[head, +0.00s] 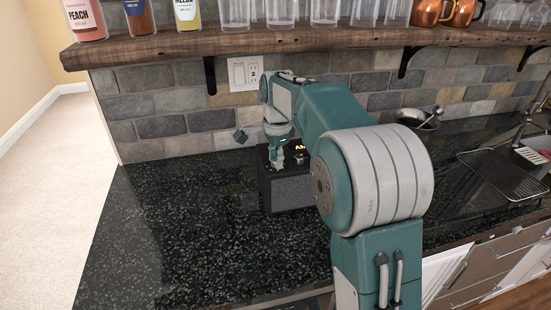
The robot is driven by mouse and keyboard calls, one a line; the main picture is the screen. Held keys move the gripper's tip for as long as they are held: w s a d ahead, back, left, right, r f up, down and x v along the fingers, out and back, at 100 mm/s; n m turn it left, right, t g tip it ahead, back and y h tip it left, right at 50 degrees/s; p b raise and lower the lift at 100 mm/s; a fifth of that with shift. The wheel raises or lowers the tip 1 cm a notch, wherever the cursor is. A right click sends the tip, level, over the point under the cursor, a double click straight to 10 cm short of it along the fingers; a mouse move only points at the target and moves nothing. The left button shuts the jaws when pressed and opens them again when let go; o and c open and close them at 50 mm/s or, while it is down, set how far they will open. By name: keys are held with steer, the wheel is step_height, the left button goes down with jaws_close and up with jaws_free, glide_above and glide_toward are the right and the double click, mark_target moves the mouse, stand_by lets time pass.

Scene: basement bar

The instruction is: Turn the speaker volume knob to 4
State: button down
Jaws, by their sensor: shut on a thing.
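A black speaker (291,192) with a grey front grille stands on the dark counter against the brick wall, partly hidden behind my arm. My gripper (278,164) points down at the left part of the speaker's top. It is shut on the volume knob, which the fingers hide. A small lit yellow display (299,148) shows on the speaker's top beside the gripper. It is too small to read fully, so I cannot tell the knob's setting.
A wooden shelf (300,41) with bottles, clear glasses and copper mugs runs above the counter. A wall outlet (245,72) is behind my arm. A metal pan (426,118) and a drying rack (503,172) are at the right. The counter (170,225) left of the speaker is clear.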

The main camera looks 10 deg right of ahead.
steer(key=shift+m, duration=0.3)
steer(key=shift+c, duration=2.2)
jaws_free()
steer(key=shift+w, duration=0.1)
step_height(320, 180, up, 12)
steer(key=shift+s, duration=0.25)
steer(key=shift+s, duration=0.1)
